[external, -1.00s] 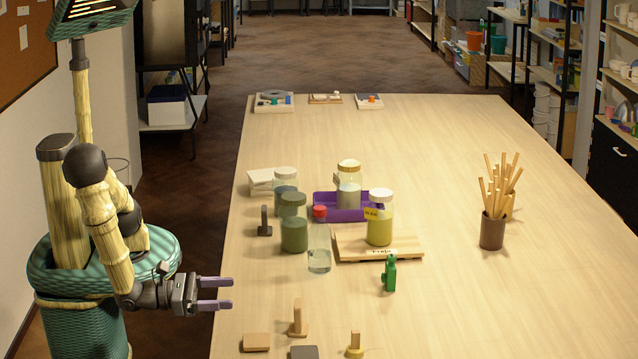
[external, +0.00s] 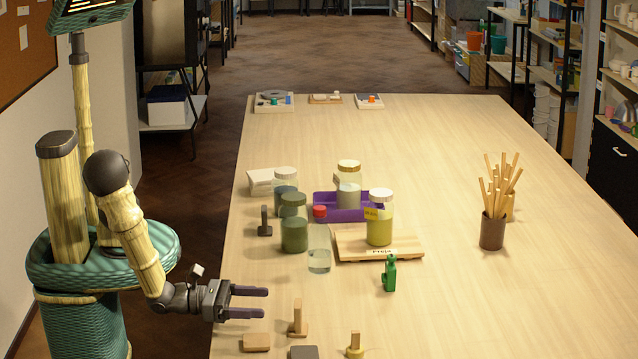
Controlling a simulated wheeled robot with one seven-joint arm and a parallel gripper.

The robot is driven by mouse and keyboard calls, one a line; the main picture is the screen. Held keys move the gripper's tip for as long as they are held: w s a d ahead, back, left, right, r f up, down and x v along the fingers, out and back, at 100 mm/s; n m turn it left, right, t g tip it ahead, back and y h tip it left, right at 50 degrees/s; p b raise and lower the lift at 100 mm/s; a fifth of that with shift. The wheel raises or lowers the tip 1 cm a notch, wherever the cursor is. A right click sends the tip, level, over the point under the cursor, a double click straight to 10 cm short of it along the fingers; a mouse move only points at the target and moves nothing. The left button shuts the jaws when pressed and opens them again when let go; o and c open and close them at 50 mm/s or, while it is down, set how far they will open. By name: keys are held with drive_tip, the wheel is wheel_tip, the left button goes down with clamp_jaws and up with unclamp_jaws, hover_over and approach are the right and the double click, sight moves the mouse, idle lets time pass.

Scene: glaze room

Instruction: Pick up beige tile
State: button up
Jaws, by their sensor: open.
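An upright beige tile on a base (external: 298,319) stands just right of the flat one. A dark grey tile (external: 304,352) lies at the bottom edge of the picture, partly cut off.
A yellow-based piece (external: 355,347) stands to the right. The table's right front is clear.

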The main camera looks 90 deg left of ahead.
sight(298, 303)
drive_tip(key=shift+w+d+p, duration=0.2)
drive_tip(key=shift+w+p, duration=0.1)
drive_tip(key=shift+w, duration=1.95)
drive_tip(key=shift+w, duration=0.1)
drive_tip(key=w, duration=0.1)
drive_tip(key=w+p, duration=0.1)
drive_tip(key=w, duration=0.3)
drive_tip(key=shift+d+f+p, duration=0.15)
drive_tip(key=shift+d+p, duration=0.1)
drive_tip(key=shift+p, duration=0.05)
drive_tip(key=c, duration=1.1)
wheel_tip(298, 303, up, 10)
drive_tip(key=shift+r+b, duration=0.1)
drive_tip(key=shift+b, duration=0.3)
